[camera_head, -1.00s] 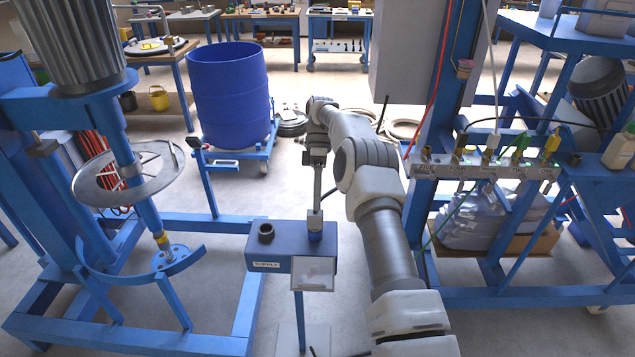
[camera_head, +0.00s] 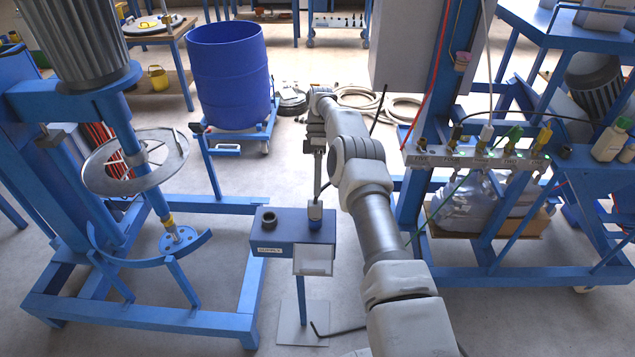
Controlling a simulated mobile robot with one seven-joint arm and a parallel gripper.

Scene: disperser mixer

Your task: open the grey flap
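A blue box marked "SUPPLY" (camera_head: 262,238) stands on a thin post in the middle of the view. A pale grey square panel (camera_head: 313,262), which looks like the flap, hangs upright at the right of its front face. My gripper (camera_head: 315,205) points down over the right part of the box top, directly above a small blue fitting (camera_head: 315,222). It is at or very close to that fitting; contact is unclear. The finger gap is too small to make out. A dark round port (camera_head: 269,217) is at the left of the box top.
The mixer (camera_head: 135,160) with its round plate and blue frame stands at left. A blue drum (camera_head: 228,75) on a trolley is behind. A blue rack with a row of connectors (camera_head: 478,158) is at right. Floor around the post is mostly clear.

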